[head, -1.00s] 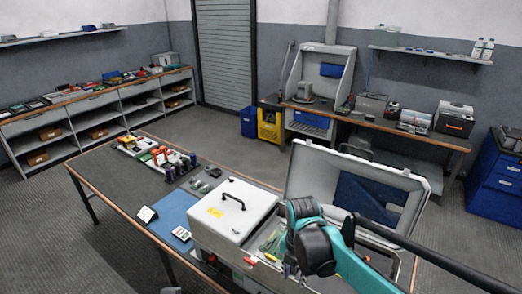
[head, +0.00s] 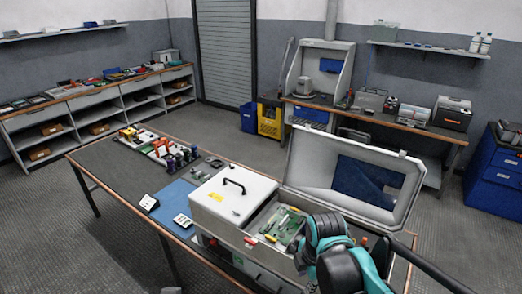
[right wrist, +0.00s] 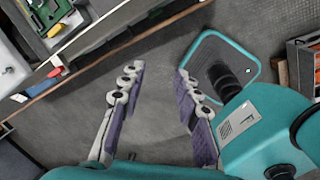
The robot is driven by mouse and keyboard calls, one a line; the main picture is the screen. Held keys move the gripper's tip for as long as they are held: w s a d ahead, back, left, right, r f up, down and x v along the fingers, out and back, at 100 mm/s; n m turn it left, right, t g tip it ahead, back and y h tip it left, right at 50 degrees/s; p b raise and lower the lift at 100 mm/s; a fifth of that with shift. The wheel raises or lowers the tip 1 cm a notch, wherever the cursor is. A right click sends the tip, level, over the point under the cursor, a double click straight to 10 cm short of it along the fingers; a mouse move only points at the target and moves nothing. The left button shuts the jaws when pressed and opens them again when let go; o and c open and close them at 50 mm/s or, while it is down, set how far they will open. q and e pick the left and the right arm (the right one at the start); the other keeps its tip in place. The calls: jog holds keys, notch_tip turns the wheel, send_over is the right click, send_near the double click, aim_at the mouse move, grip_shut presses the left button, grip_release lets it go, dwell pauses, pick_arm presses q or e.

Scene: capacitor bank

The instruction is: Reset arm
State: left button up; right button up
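My right arm, teal and black, comes in at the lower right of the head view. Its gripper (head: 303,264) is partly hidden behind the arm links, at the near edge of the open case (head: 408,190). In the right wrist view the right gripper (right wrist: 160,75) has its two purple-padded fingers spread wide, with nothing between them but grey floor. A green circuit board (head: 285,226) lies in the case, and it also shows at the top left of the right wrist view (right wrist: 45,14). My left gripper does not show.
The workbench (head: 105,165) holds a white box with a black handle (head: 232,205), a blue mat (head: 176,200) and a parts tray (head: 135,140). The raised case lid stands behind my right arm. Floor in front of the bench is clear.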

pick_arm(q)
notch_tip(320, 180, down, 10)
jog(key=b, duration=0.9)
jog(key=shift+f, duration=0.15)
pick_arm(e)
jog(key=s+d+f+m+t, duration=0.2)
jog(key=s+d+f+m, duration=0.1)
jog(key=m, duration=0.7)
jog(key=s+d+f+m+t, duration=0.2)
jog(key=f+m, duration=0.4)
jog(key=m, duration=0.5)
jog(key=shift+s+d+t, duration=0.4)
jog(key=shift+s+t, duration=0.2)
jog(key=shift+s, duration=0.45)
pick_arm(q)
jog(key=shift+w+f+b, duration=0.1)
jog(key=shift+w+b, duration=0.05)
jog(key=shift+b, duration=0.15)
pick_arm(e)
jog(key=shift+f, duration=0.1)
